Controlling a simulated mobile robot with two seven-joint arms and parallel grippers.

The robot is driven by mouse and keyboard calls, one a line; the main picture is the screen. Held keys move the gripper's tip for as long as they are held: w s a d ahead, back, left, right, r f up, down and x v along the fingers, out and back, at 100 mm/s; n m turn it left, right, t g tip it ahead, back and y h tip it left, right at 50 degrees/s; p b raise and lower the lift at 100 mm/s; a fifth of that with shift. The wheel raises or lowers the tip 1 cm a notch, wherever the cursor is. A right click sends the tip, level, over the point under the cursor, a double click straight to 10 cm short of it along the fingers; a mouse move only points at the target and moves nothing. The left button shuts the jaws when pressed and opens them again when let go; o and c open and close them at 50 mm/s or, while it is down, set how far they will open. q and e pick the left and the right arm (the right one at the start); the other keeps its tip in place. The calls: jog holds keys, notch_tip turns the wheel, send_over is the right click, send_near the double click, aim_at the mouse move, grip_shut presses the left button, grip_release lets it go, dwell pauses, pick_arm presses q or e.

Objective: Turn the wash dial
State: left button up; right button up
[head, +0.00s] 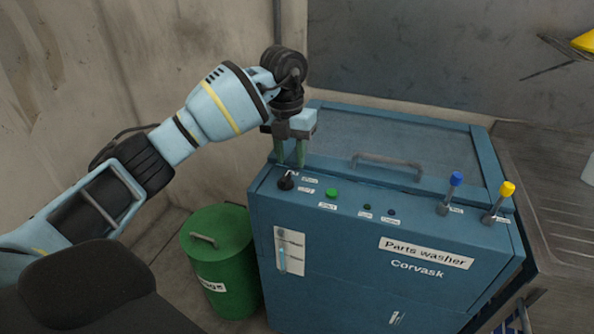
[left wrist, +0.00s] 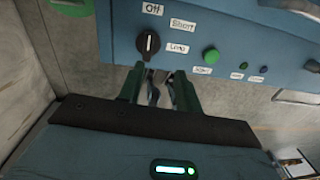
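The wash dial (head: 286,183) is a small black knob at the left end of the blue parts washer's (head: 350,240) sloping panel. In the left wrist view the dial (left wrist: 148,44) has a white mark pointing up toward the "Off" label (left wrist: 152,9); the "Short" label (left wrist: 183,25) and "Long" label (left wrist: 178,49) are to its right. My left gripper (head: 291,164) hangs with green fingers pointing down, just above and behind the dial. Its fingers (left wrist: 158,78) are apart with nothing between them; the dial lies just beyond the tips, slightly left of their middle. My right gripper is not in view.
A green button (head: 331,193), small indicators, a blue-topped lever (head: 455,180) and a yellow-topped lever (head: 506,189) sit right of the dial. The lid handle (head: 386,163) is behind. A green drum (head: 217,262) stands left of the washer, near the wall.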

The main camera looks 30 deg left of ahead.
aim_at(285, 176)
pick_arm(q)
jog(key=shift+w+a+r+y, duration=0.3)
jog(key=shift+a+r, duration=0.2)
jog(key=shift+a, duration=0.2)
jog(key=shift+s+a+r+n, duration=0.1)
jog(key=shift+a+r+n, duration=0.1)
jog(key=shift+r+n, duration=0.1)
jog(key=shift+s+f, duration=0.1)
jog(key=shift+f, duration=3.85)
jog(key=shift+c, duration=0.4)
grip_shut()
